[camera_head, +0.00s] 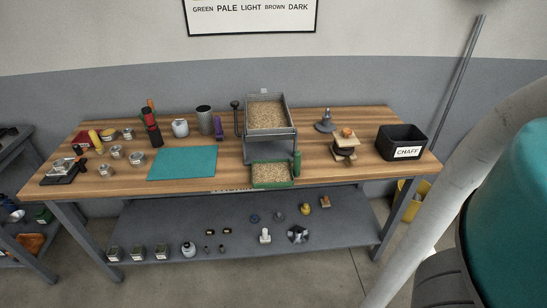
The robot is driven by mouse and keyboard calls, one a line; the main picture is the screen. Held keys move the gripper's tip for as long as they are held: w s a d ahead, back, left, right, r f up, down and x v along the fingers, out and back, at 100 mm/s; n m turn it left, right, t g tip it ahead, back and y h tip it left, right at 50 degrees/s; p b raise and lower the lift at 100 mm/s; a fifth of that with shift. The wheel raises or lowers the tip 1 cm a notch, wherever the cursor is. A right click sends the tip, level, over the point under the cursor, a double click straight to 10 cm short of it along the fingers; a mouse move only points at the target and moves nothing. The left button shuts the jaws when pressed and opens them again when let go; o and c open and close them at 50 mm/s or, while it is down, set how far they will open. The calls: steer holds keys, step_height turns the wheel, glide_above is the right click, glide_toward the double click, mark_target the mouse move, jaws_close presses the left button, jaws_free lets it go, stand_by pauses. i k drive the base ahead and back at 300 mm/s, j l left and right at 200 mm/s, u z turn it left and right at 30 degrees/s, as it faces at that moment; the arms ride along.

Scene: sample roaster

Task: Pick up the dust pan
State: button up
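I cannot make out a dust pan for certain in the head view. A yellow object (410,206) stands low behind the right table leg, partly hidden, and I cannot tell whether it is a bucket or a pan. A long grey pole (459,82) leans against the wall above it. A large pale tube and a teal part fill the right foreground and look like my own arm. My gripper is not in view.
A wooden workbench (340,186) holds a teal mat (183,163), a roaster tray of beans (267,112), a green tray of beans (272,175) and a black chaff bin (402,142). Its lower shelf (170,222) carries small items. Floor in front is clear.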

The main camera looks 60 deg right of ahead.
mark_target(275, 173)
steer(key=z, duration=1.15)
